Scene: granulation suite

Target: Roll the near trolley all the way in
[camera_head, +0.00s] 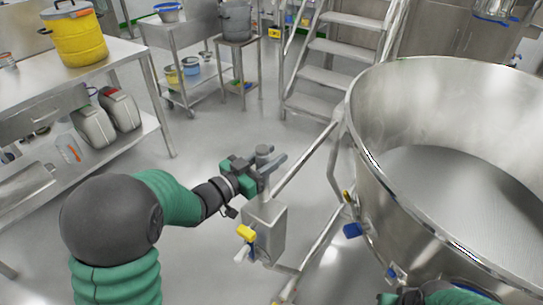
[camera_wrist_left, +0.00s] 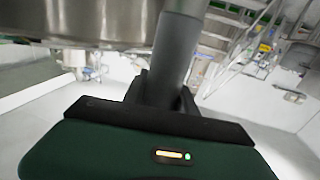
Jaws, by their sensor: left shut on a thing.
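The near trolley carries a large round steel bowl (camera_head: 367,185) at the right of the head view; its tubular frame (camera_head: 310,158) runs along the bowl's left side. My left gripper (camera_head: 262,170) is shut on a grey upright handle post above a steel box (camera_head: 265,228) on the trolley's near left side. In the left wrist view the grey post (camera_wrist_left: 177,55) stands between the fingers, and the bowl (camera_wrist_left: 85,22) shows at upper left. Part of my right arm shows at the bottom right of the head view; its fingers cannot be made out.
Steel steps (camera_head: 320,75) stand behind the trolley. A workbench (camera_head: 105,52) with a yellow container (camera_head: 78,38) is at the left, grey canisters (camera_head: 95,127) on its lower shelf. A small steel cart (camera_head: 180,40) stands at the back. The floor between is clear.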

